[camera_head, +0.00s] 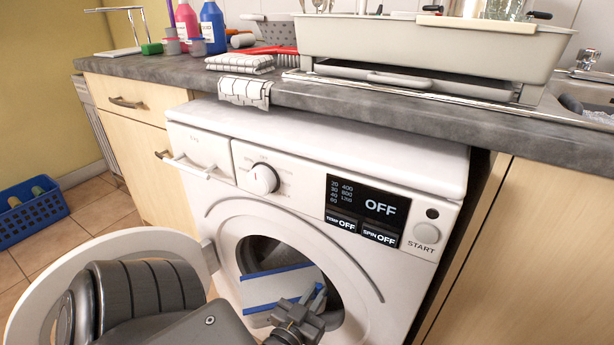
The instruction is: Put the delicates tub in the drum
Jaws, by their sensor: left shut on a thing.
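The delicates tub (270,291), a white piece with blue edges, shows in the round opening of the washing machine drum (258,252). My left gripper (313,299) reaches up to the opening from below and is shut on the tub at its right side. The tub looks tilted, and its lower part is partly hidden by my gripper and arm. I cannot tell how deep inside the drum it is. The washing machine door (130,240) stands open to the left, partly covered by my left arm. My right gripper is out of view.
The machine's front has a dial (262,179) and a dark display (367,209) reading OFF. A grey counter (400,112) overhangs above, with folded cloths (240,64), bottles (212,28) and a pale dish rack (430,48). A blue basket (33,216) sits on the floor at left.

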